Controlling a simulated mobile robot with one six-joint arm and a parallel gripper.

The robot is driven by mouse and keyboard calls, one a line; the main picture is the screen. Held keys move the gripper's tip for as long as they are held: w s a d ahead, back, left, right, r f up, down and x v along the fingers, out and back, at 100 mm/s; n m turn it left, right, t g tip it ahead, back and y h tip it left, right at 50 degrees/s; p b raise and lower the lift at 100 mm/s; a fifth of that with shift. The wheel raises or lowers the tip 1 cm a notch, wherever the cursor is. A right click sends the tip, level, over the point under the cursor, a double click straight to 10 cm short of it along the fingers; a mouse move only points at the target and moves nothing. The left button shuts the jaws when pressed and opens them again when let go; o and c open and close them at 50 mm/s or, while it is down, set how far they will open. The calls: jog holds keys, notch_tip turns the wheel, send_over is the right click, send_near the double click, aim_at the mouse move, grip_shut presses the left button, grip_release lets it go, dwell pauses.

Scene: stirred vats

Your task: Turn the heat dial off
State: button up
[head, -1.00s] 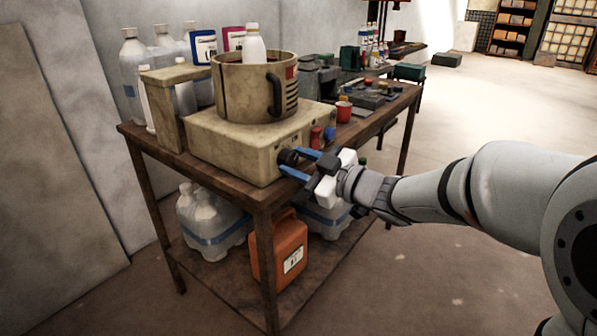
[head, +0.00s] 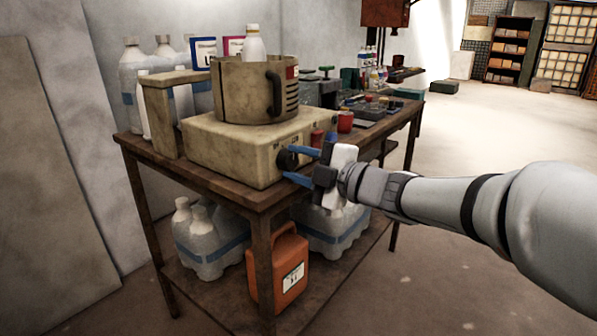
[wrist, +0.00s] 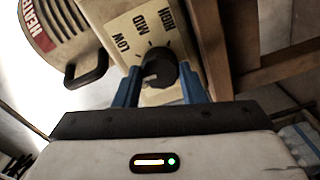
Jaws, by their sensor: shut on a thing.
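The heat dial (head: 287,160) is a black round knob on the front of a beige heater box (head: 230,150). In the wrist view the dial (wrist: 160,69) sits below a label plate (wrist: 146,30) marked LOW, MID and HIGH. A pale pointer mark shows at the knob's lower left, away from those words. My gripper (head: 298,166) is shut on the dial, one blue finger on each side. In the wrist view the gripper fingers (wrist: 160,88) flank the knob. Any OFF mark is not visible.
A beige pot (head: 240,88) with a black handle stands on the heater, with a white bottle (head: 254,45) in it. A red cup (head: 345,121) and other items are on the wooden table (head: 215,182). An orange jug (head: 278,268) stands on the lower shelf.

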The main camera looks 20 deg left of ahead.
jog(key=shift+n, duration=0.4)
jog(key=o, duration=1)
jog(key=shift+d, duration=0.1)
jog(key=p+v, duration=0.2)
jog(key=v, duration=0.5)
jog(key=shift+d, duration=0.3)
